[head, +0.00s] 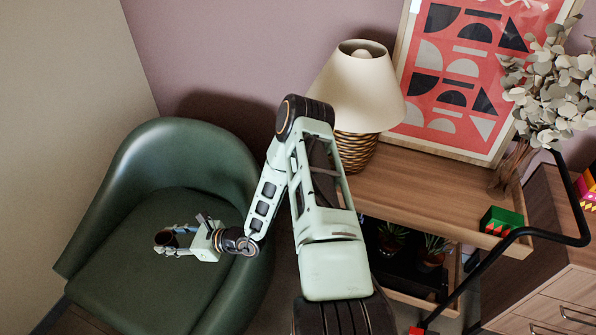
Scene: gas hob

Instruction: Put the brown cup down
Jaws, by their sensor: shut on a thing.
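The brown cup (165,239) is small and dark brown and shows at the left in the head view. My gripper (171,241) is shut on it. In the picture, the cup and gripper lie over the seat of a green armchair (140,285). I cannot tell how high the cup is above the seat or whether it touches it. The cup's lower part and contents are hard to make out at this size.
A wooden console (425,193) stands to the right, with a cream-shaded lamp (358,85), a framed red print (463,75), a leafy plant (553,85) and a green box (501,221). A black rail (545,232) runs at the right. Most of the chair seat is clear.

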